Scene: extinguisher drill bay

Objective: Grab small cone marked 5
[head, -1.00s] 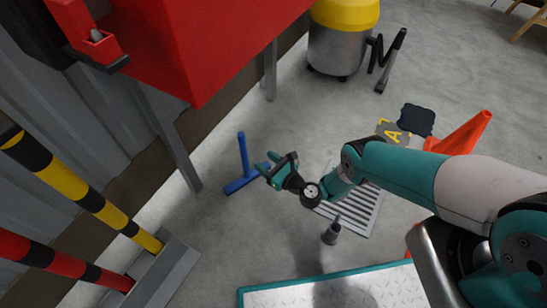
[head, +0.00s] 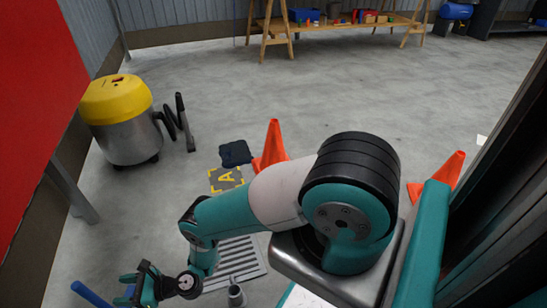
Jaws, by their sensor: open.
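Two orange cones show in the head view. One cone (head: 272,146) stands past my arm near the middle, its lower part partly hidden by the arm. The other cone (head: 440,177) stands to the right, its lower part partly hidden behind my own body. No number can be read on either cone, so I cannot tell if one is marked 5. My gripper (head: 130,287) is open and seems empty, low at the left of the view, well apart from both cones.
A yellow-topped vacuum (head: 125,130) with a black hose stands left. A floor grate (head: 235,260) and a blue stand (head: 90,294) are near my gripper. Open floor stretches toward the workbench (head: 345,22).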

